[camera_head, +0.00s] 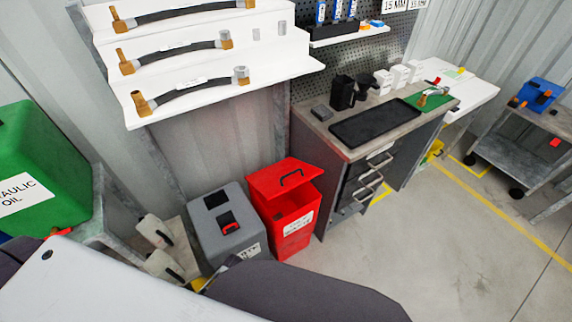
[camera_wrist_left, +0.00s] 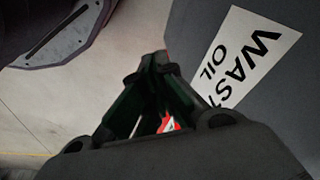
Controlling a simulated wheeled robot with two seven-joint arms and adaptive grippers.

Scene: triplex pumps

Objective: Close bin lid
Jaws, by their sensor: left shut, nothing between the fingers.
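The red bin (camera_head: 288,232) stands on the floor in the head view with a white label on its front. Its red lid (camera_head: 285,178), with a dark handle on top, is raised and tilted, leaving a gap above the bin's front. My left gripper (camera_wrist_left: 155,58) is shut and empty in the left wrist view, beside the grey waste oil bin (camera_wrist_left: 265,75). In the head view it is largely hidden by my own arm. My right gripper is in neither view.
The grey bin (camera_head: 228,232) stands directly left of the red bin. A grey workbench (camera_head: 345,150) with a black tray (camera_head: 375,121) stands to the right. A white stepped shelf with hoses (camera_head: 200,60) is above. Open floor (camera_head: 430,245) lies at the right.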

